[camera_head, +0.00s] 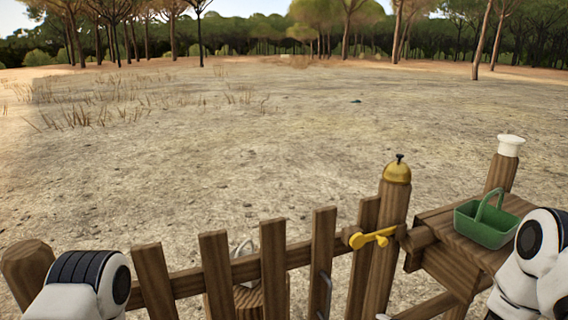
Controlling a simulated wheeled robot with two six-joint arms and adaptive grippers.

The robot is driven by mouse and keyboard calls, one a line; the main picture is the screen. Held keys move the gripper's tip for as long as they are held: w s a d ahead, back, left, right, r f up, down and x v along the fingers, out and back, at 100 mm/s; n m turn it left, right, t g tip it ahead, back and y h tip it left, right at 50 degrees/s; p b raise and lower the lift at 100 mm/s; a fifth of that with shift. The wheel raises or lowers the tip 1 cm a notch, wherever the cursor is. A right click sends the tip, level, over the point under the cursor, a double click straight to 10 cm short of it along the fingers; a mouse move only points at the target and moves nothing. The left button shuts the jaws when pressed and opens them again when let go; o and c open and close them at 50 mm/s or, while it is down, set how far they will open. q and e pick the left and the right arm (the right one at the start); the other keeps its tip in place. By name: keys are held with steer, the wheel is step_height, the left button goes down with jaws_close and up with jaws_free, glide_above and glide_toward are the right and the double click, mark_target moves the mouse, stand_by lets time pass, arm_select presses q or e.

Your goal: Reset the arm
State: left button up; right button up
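Only links of my own arms show, both white with black joints. My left arm comes in at the bottom left, in front of the wooden fence (215,262). My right arm comes in at the right edge, in front of the wooden stand (455,268). Neither gripper can be made out in this view, so I cannot see whether they hold anything.
A yellow latch (372,238) sits on the fence beside a post topped with a brass bell (397,170). A green basket (488,222) stands on the stand. A white cap (511,145) tops another post. A grey object (245,250) shows behind the slats. Open ground lies beyond.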

steer(key=s+a+f+n+g+h, duration=0.15)
steer(key=s+f+n+g, duration=0.35)
steer(key=s+f, duration=0.5)
steer(key=s+a+f+n+g+h, duration=0.1)
steer(key=s+f+n+g+h, duration=0.4)
steer(key=s, duration=0.9)
steer(key=s+d+f+n+g, duration=0.1)
steer(key=s+d+n+g, duration=0.2)
steer(key=s+n, duration=0.45)
step_height(320, 180, up, 13)
steer(key=p, duration=1.2)
steer(key=shift+a+f, duration=0.2)
steer(key=shift+n, duration=0.25)
steer(key=shift+s+p, duration=0.1)
steer(key=shift+p, duration=0.2)
